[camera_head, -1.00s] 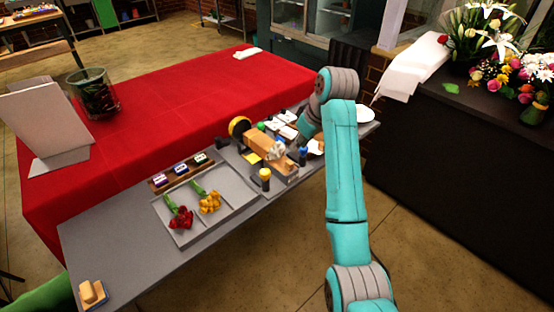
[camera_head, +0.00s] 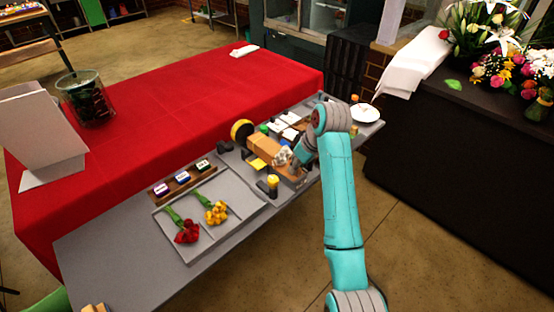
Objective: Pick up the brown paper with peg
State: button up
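A brown paper roll or block (camera_head: 263,147) lies among the small items on the grey worktable (camera_head: 130,250). I cannot make out a peg on it. A grey-white patterned piece (camera_head: 284,157) sits at its right end. My gripper (camera_head: 300,156) is at the end of the teal arm, low over the table, just right of the brown paper. Its fingers are small, dark and partly hidden by my wrist. I cannot tell whether they are open or touch anything.
A yellow-capped bottle (camera_head: 272,181) stands in front of the brown paper. A grey tray (camera_head: 240,190) holds red flowers (camera_head: 187,232) and yellow flowers (camera_head: 217,213). A wooden rack (camera_head: 182,180) is behind it. A white plate (camera_head: 364,113) lies at right. The red table (camera_head: 150,130) has wide clear areas.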

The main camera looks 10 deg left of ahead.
jog(key=shift+w+a+f, duration=0.1)
jog(key=shift+w+f, duration=0.05)
jog(key=shift+f, duration=0.3)
grip_shut()
jog(key=shift+r, duration=0.1)
